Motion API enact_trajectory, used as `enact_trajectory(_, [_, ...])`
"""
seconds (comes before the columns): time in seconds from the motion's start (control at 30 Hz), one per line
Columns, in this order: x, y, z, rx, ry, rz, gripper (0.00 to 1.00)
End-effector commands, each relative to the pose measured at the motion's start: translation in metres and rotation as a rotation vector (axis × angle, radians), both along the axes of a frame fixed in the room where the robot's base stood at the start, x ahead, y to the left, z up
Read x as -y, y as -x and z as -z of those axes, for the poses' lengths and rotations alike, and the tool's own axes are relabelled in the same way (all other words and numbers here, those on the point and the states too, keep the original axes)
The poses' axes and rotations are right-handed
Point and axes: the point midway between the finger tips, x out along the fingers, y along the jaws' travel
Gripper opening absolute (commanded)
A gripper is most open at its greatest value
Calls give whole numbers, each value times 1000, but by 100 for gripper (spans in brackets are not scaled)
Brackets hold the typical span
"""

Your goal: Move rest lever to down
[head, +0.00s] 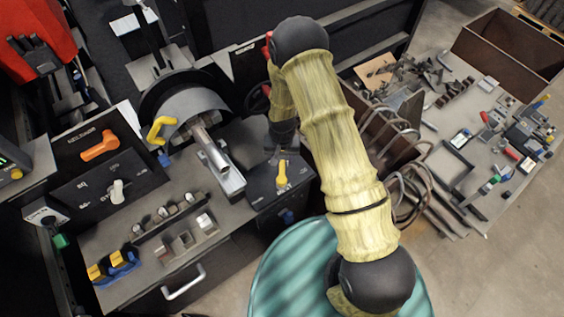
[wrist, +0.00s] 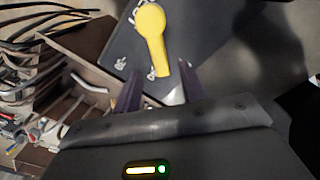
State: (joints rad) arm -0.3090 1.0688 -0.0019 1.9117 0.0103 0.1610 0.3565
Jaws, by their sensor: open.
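A yellow lever (wrist: 150,30) with a round head and a narrowing shank sits on a dark panel with white markings. It also shows in the head view (head: 281,176), on a dark box below my gripper (head: 283,148). In the wrist view, my gripper (wrist: 158,88) has its two dark fingers apart, with the lever's narrow end close to the gap between them. I cannot tell whether they touch it. A second yellow lever (head: 160,130) stands by the curved guard, and an orange lever (head: 100,146) is on the left panel. No readable label shows which is the rest lever.
A metal cylinder (head: 212,152) lies beside the dark box. A white knob (head: 117,190) is on the left panel. Curved hoses (head: 405,150) hang on the right, beside a bench (head: 462,155) crowded with tools. A teal round surface (head: 285,270) is at the front.

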Motion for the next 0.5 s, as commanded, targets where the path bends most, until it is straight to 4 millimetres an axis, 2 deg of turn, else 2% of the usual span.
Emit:
enact_trajectory(0.23, [0, 1, 30, -1, 0, -1, 42])
enact_trajectory(0.5, [0, 0, 40, 0, 0, 0, 42])
